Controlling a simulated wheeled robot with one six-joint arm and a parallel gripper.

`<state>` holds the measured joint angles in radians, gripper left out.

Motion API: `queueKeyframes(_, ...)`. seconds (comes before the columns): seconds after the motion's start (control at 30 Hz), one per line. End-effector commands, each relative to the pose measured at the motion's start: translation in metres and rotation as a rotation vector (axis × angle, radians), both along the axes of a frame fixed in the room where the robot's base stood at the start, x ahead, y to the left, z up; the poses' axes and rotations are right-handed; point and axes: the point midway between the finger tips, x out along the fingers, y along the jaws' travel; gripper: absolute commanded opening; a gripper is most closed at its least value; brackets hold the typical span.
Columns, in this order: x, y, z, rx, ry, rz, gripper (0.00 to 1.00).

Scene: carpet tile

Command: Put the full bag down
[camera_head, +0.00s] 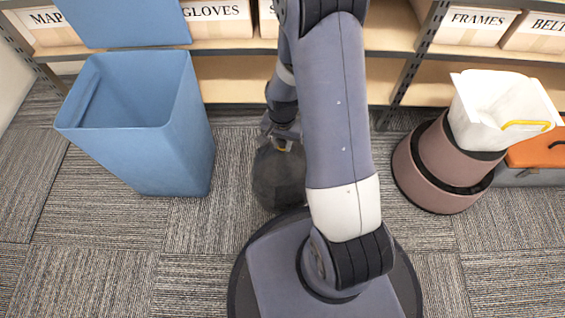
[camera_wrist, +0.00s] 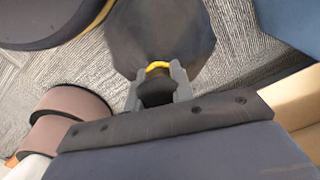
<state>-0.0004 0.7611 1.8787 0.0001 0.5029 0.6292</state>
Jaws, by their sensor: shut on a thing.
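The full bag (camera_head: 279,178) is dark grey and bulging. It is at the middle of the head view, close in front of my base, partly hidden by my arm. My gripper (camera_head: 282,138) is above it, shut on its gathered neck. In the wrist view the bag (camera_wrist: 160,35) hangs from my gripper (camera_wrist: 157,80), with a yellow tie at the neck between the fingers. I cannot tell whether the bag's bottom touches the carpet.
A blue open bin (camera_head: 150,130) stands left of the bag, looking empty. A stepped pink stool (camera_head: 425,170) with a white bin (camera_head: 500,110) on it stands right, beside an orange-lidded box (camera_head: 540,150). Shelves with labelled boxes (camera_head: 215,20) line the back. Carpet (camera_head: 100,225) is clear at front left.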

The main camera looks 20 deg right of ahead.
Motion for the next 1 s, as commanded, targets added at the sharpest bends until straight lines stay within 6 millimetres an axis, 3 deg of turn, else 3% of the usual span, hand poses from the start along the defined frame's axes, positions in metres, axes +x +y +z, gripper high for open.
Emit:
queueKeyframes(0.27, 0.001, 0.000, -0.021, 0.000, -0.002, 0.001, 0.00)
queueKeyframes(0.5, 0.001, 0.000, -0.051, 0.000, -0.002, 0.001, 0.00)
queueKeyframes(0.93, 0.001, 0.000, -0.056, 0.000, -0.003, 0.001, 0.00)
queueKeyframes(0.97, 0.000, 0.000, -0.056, 0.000, -0.001, 0.001, 0.25)
queueKeyframes(1.0, 0.000, 0.000, -0.055, 0.000, -0.001, 0.001, 0.28)
